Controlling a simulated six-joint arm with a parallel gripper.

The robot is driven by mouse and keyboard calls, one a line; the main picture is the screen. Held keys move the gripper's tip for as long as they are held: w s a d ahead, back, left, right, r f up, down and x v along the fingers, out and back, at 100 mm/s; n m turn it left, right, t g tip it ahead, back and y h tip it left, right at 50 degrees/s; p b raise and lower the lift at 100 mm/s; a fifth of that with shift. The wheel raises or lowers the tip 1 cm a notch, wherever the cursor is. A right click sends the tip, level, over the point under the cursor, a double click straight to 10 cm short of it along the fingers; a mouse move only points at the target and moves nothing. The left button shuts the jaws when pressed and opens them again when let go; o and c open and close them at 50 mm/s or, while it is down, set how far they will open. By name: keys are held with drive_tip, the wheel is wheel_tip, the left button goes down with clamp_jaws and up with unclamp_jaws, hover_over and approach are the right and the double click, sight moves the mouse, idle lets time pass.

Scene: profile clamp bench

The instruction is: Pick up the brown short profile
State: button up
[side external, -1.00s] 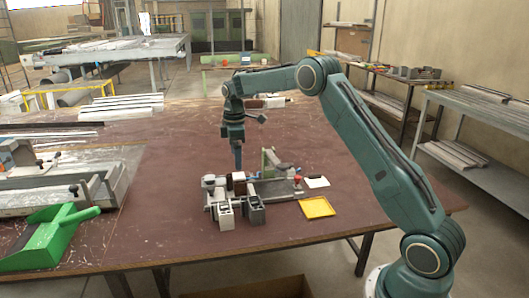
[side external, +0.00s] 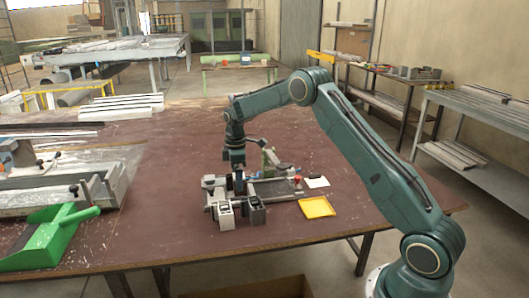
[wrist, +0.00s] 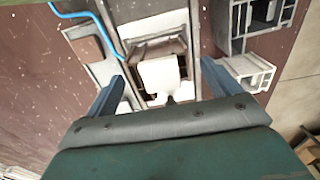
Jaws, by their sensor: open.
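In the wrist view, the brown short profile (wrist: 158,48) lies in the clamp fixture, partly covered by a pale part at its near end. My gripper (wrist: 164,76) is open, with one finger on each side of the profile and gaps still visible. In the side view my gripper (side external: 238,187) points down at the left part of the clamp fixture (side external: 275,191), low among its parts. There the fingers and the fixture mostly hide the profile. I cannot tell whether either finger touches it.
Grey profile pieces (side external: 226,215) stand at the fixture's front, close to my gripper. A yellow tray (side external: 317,208) and a white card (side external: 316,182) lie to the right. A green dustpan (side external: 48,237) is at the left. A blue cable (wrist: 108,32) runs beside the left finger.

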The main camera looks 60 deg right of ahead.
drive_tip(key=shift+f, duration=1.1)
drive_tip(key=c, duration=1.1)
